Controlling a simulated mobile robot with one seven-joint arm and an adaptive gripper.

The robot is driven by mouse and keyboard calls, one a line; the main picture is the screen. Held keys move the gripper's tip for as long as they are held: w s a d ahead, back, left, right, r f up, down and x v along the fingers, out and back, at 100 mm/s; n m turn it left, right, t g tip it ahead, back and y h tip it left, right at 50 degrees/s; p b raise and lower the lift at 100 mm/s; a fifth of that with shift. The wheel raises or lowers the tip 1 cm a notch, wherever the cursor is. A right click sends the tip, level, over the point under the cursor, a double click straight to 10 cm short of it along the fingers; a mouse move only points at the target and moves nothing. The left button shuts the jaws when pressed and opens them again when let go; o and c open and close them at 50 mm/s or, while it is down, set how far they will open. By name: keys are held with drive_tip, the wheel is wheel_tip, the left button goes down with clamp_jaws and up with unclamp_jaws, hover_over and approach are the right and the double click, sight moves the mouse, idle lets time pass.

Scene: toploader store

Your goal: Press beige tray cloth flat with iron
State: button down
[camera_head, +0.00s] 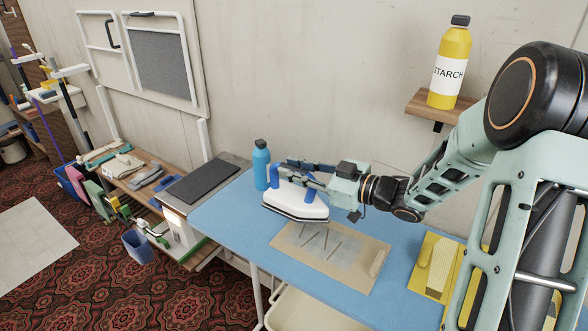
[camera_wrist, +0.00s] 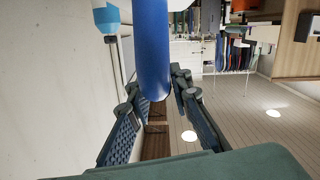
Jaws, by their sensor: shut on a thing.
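The iron (camera_head: 296,203), white with a dark soleplate edge and blue handle parts, is in my gripper (camera_head: 296,172). My gripper is shut on the iron's blue handle, which fills the space between the fingers in the wrist view (camera_wrist: 152,55). In the head view the iron is over the far left part of the beige tray cloth (camera_head: 345,270); I cannot tell whether it touches it. The cloth lies spread on the blue ironing table (camera_head: 232,213), with several dark crease-like lines and a greyish patch on it.
A blue bottle (camera_head: 261,165) stands close behind the iron, left of my gripper. A dark pad (camera_head: 200,181) lies at the table's left end. A yellow board (camera_head: 435,265) lies at right. A yellow starch bottle (camera_head: 450,65) stands on a wall shelf (camera_head: 424,104).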

sight(313, 202)
drive_tip(key=shift+r+p, duration=0.3)
drive_tip(key=shift+p, duration=0.1)
drive_tip(key=shift+f+b, duration=2.45)
drive_tip(key=shift+f, duration=1.1)
drive_tip(key=shift+f+b, duration=0.4)
drive_tip(key=shift+f, duration=0.15)
drive_tip(key=shift+p+v, duration=0.45)
drive_tip(key=shift+v, duration=1.25)
drive_tip(key=shift+f, duration=0.15)
drive_tip(key=shift+p+v, duration=0.35)
drive_tip(key=shift+v, duration=1.3)
drive_tip(key=shift+f, duration=0.25)
